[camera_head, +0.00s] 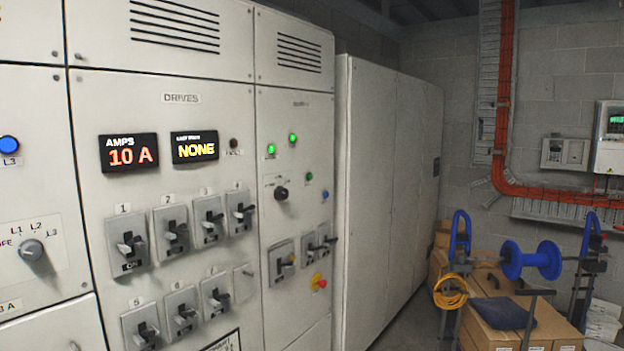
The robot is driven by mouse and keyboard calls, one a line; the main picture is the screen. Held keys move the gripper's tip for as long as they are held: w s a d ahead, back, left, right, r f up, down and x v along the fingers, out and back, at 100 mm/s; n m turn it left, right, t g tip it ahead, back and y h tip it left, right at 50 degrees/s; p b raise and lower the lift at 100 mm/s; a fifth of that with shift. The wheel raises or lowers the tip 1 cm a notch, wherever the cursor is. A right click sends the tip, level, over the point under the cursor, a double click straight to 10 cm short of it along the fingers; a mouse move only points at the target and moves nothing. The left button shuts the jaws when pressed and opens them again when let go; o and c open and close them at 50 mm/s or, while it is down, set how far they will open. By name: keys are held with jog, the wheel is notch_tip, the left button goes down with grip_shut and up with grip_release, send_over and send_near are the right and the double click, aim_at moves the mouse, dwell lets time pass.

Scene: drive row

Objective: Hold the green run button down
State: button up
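A small round green button (309,176) sits on the narrow right-hand panel of the drive cabinet (165,97), to the right of a black rotary knob (281,193). Above it are two lit green lamps, one on the left (271,150) and one higher on the right (293,138). Their labels are too small to read, so I cannot tell for certain which is the run button. My gripper is not in view, and nothing touches the panel.
Displays read 10 A (129,154) and NONE (194,148). Several switches fill the DRIVES panel. A red button on yellow (318,282) sits low on the right panel. A blue reel (532,261) and cardboard boxes (490,322) stand at right. Bare floor (410,325) shows between.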

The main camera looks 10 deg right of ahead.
grip_shut()
dwell(1.2)
